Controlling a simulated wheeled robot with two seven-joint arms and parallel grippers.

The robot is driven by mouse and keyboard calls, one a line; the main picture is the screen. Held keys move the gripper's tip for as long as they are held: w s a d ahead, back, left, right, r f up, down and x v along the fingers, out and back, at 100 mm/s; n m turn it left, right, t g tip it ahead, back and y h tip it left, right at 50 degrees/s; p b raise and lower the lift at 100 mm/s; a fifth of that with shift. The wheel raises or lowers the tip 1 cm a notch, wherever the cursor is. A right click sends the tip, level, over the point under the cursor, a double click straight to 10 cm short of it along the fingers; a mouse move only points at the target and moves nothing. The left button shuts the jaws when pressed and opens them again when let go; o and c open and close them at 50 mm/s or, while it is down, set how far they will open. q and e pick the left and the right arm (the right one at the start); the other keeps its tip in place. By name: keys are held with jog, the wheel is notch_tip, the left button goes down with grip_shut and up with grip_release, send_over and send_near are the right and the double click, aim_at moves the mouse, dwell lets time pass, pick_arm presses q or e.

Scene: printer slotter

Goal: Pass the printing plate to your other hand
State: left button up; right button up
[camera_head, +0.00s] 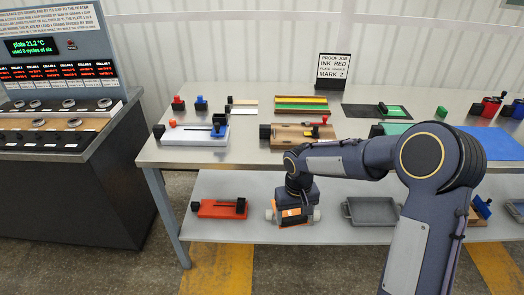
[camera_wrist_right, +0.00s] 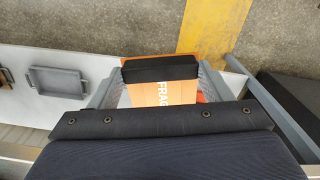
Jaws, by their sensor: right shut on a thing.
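My right gripper (camera_head: 292,214) hangs at the front edge of the table, over the lower shelf. It is shut on an orange piece with a black block across its far end, which I take to be the printing plate. In the right wrist view the plate (camera_wrist_right: 160,93) lies between the grey fingers (camera_wrist_right: 158,88). In the head view only a little orange (camera_head: 291,220) shows at the gripper. My left gripper is in neither view.
The steel table (camera_head: 238,155) carries several slotted stands and blocks. A red tool (camera_head: 219,208) and a grey tray (camera_head: 371,211) lie on the lower shelf (camera_head: 340,234). A heater console (camera_head: 60,130) stands at the left. The floor between console and table is clear.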

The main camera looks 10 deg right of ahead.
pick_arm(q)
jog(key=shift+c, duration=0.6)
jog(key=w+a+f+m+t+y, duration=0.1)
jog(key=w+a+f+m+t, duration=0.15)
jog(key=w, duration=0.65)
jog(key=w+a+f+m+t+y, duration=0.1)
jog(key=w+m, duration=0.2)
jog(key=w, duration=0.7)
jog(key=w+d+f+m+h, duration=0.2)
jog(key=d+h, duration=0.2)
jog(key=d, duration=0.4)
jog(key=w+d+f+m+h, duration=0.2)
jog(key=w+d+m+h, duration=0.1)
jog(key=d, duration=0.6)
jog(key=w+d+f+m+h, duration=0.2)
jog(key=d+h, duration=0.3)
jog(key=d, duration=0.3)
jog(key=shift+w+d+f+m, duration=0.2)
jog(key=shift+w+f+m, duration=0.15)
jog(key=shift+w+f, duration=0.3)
pick_arm(e)
jog(key=w+a+r+n, duration=0.2)
jog(key=a+n, duration=0.2)
jog(key=a, duration=0.4)
jog(key=w+a+r+n, duration=0.2)
jog(key=a+r+n, duration=0.1)
jog(key=a, duration=0.6)
jog(key=shift+a+n, duration=0.2)
jog(key=shift+n, duration=0.3)
